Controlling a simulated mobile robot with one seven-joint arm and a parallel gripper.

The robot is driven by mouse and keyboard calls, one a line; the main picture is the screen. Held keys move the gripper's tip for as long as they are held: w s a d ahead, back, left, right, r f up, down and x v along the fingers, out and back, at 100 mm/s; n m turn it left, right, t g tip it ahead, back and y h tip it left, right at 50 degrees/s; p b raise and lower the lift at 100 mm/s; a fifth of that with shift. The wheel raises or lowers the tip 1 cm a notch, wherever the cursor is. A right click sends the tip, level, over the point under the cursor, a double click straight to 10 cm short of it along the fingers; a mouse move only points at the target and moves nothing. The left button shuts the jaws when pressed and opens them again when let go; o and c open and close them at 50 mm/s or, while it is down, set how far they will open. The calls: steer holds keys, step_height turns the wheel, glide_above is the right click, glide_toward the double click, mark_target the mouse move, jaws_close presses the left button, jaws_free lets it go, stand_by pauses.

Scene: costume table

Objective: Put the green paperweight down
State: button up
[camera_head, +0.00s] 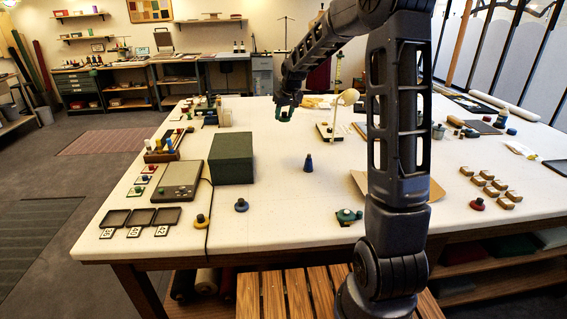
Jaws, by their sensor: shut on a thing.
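My gripper (287,103) is above the middle of the big white-topped table (270,195), toward its far side. It is shut on a small dark green thing that looks like the green paperweight (284,115); it is small and partly hidden by the fingers. It appears held above the table top, but the exact gap cannot be told.
A dark green box (232,158) stands left of centre beside a grey device (181,180). A dark blue bottle-like piece (308,164) stands mid-table. Small tan blocks (490,184) lie at right. The table's front middle has bare room.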

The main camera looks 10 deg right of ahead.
mark_target(282, 160)
steer(key=shift+a+f, duration=0.2)
steer(key=shift+f, duration=0.2)
step_height(282, 160, down, 19)
steer(key=shift+f, duration=0.1)
steer(key=shift+f, duration=0.15)
steer(key=o, duration=1.2)
